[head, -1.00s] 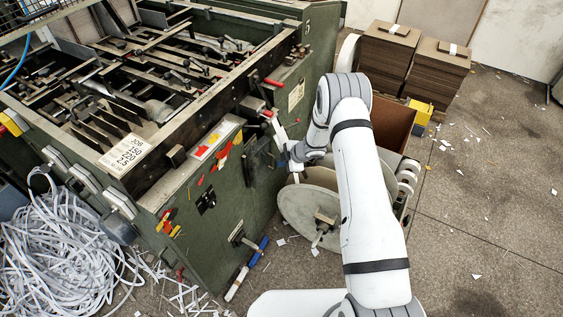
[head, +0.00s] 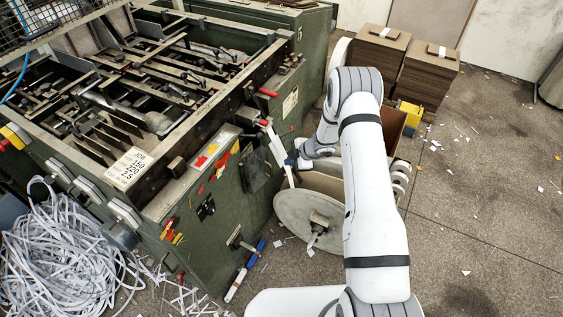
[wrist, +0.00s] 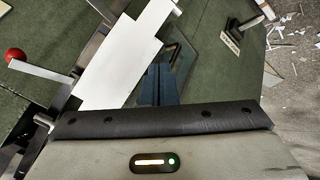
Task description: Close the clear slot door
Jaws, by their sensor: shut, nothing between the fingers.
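The clear slot door (head: 257,170) shows as a dark see-through panel on the side of the green machine, left of my arm. In the wrist view it is a faint clear pane (wrist: 184,58) beyond my fingers. How far it stands open I cannot tell. My gripper (wrist: 158,84) shows as two blue fingers shut together with nothing between them. They overlap the pane's lower left part in that view; I cannot tell whether they touch it. In the head view my wrist hides most of the gripper. A white stepped plate (wrist: 120,62) lies just left of the fingers.
A red-knobbed lever (wrist: 15,55) sticks out left of the plate. A large grey reel (head: 310,215) stands below my wrist. A clamp-like handle (head: 240,243) juts from the machine's lower side. Cardboard stacks (head: 430,75) stand behind. The floor at right is mostly free.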

